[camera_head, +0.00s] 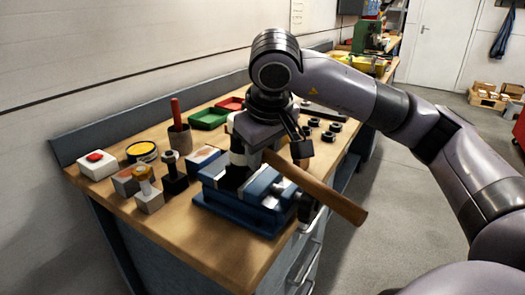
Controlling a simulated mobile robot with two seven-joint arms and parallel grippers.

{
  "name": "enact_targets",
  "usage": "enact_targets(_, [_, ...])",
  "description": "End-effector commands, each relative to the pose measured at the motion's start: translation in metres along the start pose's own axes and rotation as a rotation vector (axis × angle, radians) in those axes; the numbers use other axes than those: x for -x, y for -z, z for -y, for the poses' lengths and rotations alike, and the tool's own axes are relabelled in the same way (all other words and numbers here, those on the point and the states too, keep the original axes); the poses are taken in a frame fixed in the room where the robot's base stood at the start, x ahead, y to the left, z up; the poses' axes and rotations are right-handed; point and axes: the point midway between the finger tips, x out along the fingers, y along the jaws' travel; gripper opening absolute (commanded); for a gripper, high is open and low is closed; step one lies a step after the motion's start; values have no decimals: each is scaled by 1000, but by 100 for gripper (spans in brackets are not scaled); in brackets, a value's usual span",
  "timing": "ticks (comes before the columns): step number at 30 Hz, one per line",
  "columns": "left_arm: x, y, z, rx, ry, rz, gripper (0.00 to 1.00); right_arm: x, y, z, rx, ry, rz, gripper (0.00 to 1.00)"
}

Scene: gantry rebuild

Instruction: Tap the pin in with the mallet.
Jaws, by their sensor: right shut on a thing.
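My right gripper (293,146) is over the blue vise (240,210), shut on the mallet. The mallet's wooden handle (325,195) slants down to the right, past the vise and over the bench's front edge. A dark piece with pale bands (238,160) stands above the vise jaws beside the gripper; I cannot tell whether it is the mallet's head or a part in the vise. I cannot make out the pin; the gripper and wrist cover much of this spot. My left gripper is not in view.
Left of the vise stand small blocks with upright posts (174,172), a grey block with a yellowish top (149,196), a yellow-topped tin (142,152), a red-button box (97,165) and a cup with a red handle (180,135). Green (208,119) and red trays lie behind.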

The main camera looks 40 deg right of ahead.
Motion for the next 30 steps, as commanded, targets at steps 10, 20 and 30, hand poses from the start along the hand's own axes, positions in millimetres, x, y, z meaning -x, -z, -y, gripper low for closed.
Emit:
enact_targets(10, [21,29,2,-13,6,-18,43,39,13,-7,7,0,14,0])
enact_targets(20, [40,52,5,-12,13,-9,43,79,28,-15,5,1,10,0])
enact_targets(30, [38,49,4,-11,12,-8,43,74,27,-14,5,1,16,0])
